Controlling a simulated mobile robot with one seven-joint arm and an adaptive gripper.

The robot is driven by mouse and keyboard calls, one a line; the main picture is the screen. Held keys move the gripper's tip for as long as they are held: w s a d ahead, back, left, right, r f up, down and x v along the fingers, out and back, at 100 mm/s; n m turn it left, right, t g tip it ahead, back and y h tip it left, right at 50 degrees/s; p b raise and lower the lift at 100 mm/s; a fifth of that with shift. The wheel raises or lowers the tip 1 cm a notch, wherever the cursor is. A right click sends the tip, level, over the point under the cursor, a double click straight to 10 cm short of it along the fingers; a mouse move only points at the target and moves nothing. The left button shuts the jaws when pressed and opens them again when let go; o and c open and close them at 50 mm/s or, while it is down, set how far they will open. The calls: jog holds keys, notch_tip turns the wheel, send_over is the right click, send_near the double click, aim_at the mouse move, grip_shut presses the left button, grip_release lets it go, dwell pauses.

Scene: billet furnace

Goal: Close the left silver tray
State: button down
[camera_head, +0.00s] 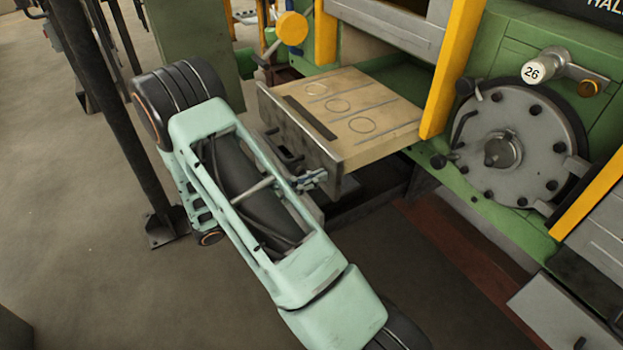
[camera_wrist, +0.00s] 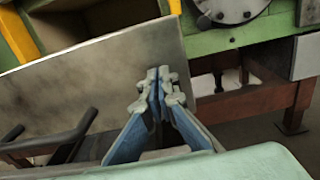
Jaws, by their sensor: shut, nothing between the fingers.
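The left silver tray (camera_head: 375,115) is pulled out of the green machine, with a pale top marked with circles. Its grey metal front plate (camera_head: 291,128) faces my arm and fills much of the wrist view (camera_wrist: 100,68). A dark handle (camera_head: 287,156) sticks out of the plate; it also shows at lower left in the wrist view (camera_wrist: 75,135). My gripper (camera_head: 314,179) is shut and empty, at the lower right part of the front plate. In the wrist view its fingertips (camera_wrist: 160,82) overlap the plate near its right edge. I cannot tell whether they touch it.
The green machine (camera_head: 470,205) stands behind, with a round bolted grey cover (camera_head: 520,150) right of the tray. Yellow bars (camera_head: 455,65) flank the tray opening. A dark post (camera_head: 115,110) stands at left. The floor (camera_head: 110,275) at lower left is clear.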

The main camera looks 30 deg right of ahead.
aim_at(369, 155)
jog(key=d, duration=1)
jog(key=d+b, duration=0.1)
jog(key=d, duration=0.9)
jog(key=w+d+b, duration=0.1)
jog(key=d, duration=0.9)
jog(key=shift+d+r, duration=0.1)
jog(key=shift+d, duration=0.1)
jog(key=shift+w, duration=0.1)
jog(key=shift+a, duration=0.35)
jog(key=a, duration=1.3)
jog(key=shift+s+a, duration=0.25)
jog(key=shift+s, duration=0.1)
